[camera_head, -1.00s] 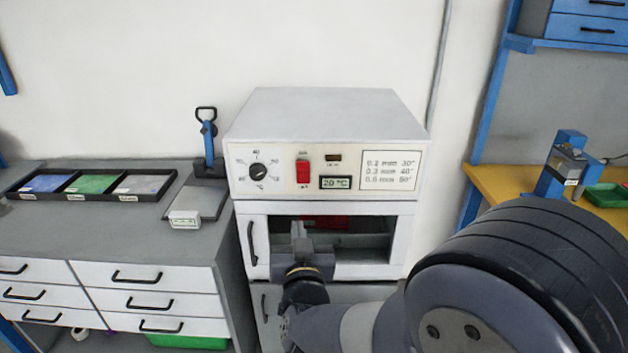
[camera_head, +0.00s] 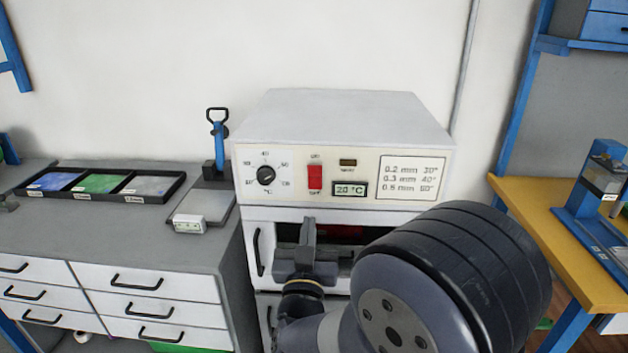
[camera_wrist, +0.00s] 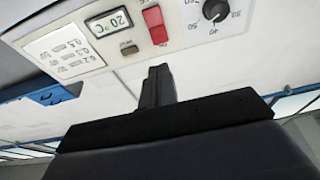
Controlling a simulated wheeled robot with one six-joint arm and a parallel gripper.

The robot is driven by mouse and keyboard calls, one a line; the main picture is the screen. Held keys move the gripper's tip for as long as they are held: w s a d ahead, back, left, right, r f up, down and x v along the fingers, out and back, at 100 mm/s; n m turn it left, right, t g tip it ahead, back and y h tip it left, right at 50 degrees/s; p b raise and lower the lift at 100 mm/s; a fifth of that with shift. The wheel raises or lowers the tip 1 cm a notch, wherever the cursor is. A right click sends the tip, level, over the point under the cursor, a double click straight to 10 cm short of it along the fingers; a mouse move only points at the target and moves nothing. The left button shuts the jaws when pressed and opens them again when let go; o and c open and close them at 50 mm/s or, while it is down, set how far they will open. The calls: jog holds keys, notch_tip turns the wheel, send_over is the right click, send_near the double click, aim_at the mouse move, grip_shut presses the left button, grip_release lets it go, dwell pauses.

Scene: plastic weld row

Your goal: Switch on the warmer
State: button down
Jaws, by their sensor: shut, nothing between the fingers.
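The warmer (camera_head: 345,120) is a white box with a control panel on its upper front. The panel has a black dial (camera_head: 265,175), a red rocker switch (camera_head: 315,177), a small dark lamp (camera_head: 348,162) and a display (camera_head: 351,189) reading 20 °C. My gripper (camera_head: 308,228) is shut and empty, pointing up in front of the window, below the red switch and apart from it. In the wrist view the gripper (camera_wrist: 158,75) shows centrally, with the red switch (camera_wrist: 154,24) just beyond its tips and the dial (camera_wrist: 215,9) to the right.
A grey bench (camera_head: 110,230) with drawers stands left, holding a tray of coloured sheets (camera_head: 165,187) and a small scale-like device (camera_head: 188,222). A yellow bench (camera_head: 545,225) with a blue device stands right. My arm covers the warmer's lower right.

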aim_at(315, 171)
jog(key=p+x, duration=0.2)
jog(key=x, duration=1.1)
jog(key=shift+p, duration=0.35)
jog(key=shift+w+r+g+p, duration=0.3)
jog(key=shift+r+p, duration=0.2)
jog(key=shift+p, duration=0.25)
jog(key=shift+f, duration=0.35)
jog(key=shift+b, duration=0.3)
